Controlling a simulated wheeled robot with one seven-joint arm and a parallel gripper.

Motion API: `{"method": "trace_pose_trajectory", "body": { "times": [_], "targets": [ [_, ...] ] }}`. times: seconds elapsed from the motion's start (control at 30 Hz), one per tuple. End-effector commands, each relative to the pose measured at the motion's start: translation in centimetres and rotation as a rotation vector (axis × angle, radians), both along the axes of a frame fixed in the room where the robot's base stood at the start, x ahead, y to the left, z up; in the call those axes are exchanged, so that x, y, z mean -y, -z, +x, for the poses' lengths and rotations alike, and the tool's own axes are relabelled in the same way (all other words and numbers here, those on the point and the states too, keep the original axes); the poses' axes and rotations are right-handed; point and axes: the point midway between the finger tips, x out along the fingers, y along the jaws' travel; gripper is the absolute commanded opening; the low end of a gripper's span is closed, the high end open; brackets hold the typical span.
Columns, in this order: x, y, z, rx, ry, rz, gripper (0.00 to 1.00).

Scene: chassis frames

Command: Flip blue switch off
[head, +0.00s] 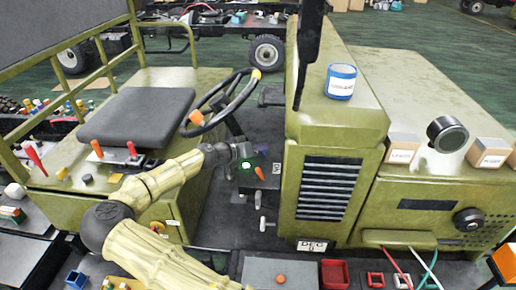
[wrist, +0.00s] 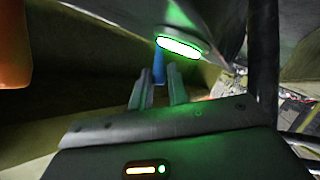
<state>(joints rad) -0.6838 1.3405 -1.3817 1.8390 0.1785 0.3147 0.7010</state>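The blue switch (wrist: 159,70) shows in the wrist view as a narrow blue upright piece just beyond my fingertips, in line with the gap between them. My gripper (wrist: 158,83) has its two grey fingers apart, with space between them. Whether either finger touches the switch I cannot tell. In the head view my gripper (head: 258,152) reaches toward the dark panel beside the steering column, and I cannot make out the blue switch there.
A green light (wrist: 179,47) glows just above the fingers. The steering wheel (head: 225,103) is above my wrist. An orange lever (head: 259,173) is below the gripper, with pale levers (head: 262,224) lower down. The green hood with its grille (head: 328,187) stands close on the right.

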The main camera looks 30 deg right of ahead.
Motion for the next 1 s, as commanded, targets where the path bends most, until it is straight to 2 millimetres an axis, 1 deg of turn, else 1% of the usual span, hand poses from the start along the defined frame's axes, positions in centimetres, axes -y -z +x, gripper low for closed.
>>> {"method": "trace_pose_trajectory", "body": {
  "times": [0.03, 0.1, 0.37, 0.53, 0.67, 1.0],
  "targets": [
    [0.0, 0.1, 0.0, -0.003, 0.000, 0.000, 0.25],
    [0.0, 0.1, 0.0, -0.003, 0.000, 0.000, 0.39],
    [0.0, 0.1, 0.0, -0.001, -0.001, 0.001, 0.39],
    [-0.8, -0.1, 0.0, -0.001, -0.002, 0.001, 0.39],
    [-2.4, -0.5, -0.2, 0.000, -0.005, 0.001, 0.39],
    [-8.6, -2.6, -1.2, 0.000, -0.004, 0.001, 0.39]
  ]
}}
